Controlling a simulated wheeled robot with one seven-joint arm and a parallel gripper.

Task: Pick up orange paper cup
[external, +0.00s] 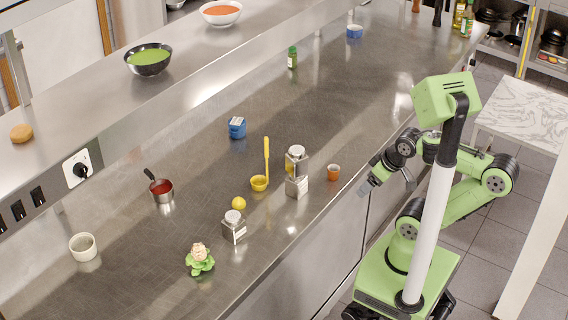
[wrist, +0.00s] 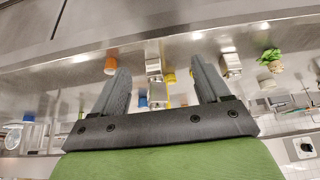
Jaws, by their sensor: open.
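The orange paper cup (external: 333,172) is small and stands upright near the front edge of the steel counter, right of the jars. It also shows in the wrist view (wrist: 111,62), just left of the left fingertip and partly hidden by that finger. My gripper (external: 366,188) is beside the counter's front edge, to the right of the cup and apart from it. In the wrist view, my gripper's two fingers (wrist: 160,65) are spread, with nothing held between them.
Two lidded jars (external: 297,160) (external: 297,186) stand just left of the cup. The counter (external: 350,110) behind the cup is clear.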

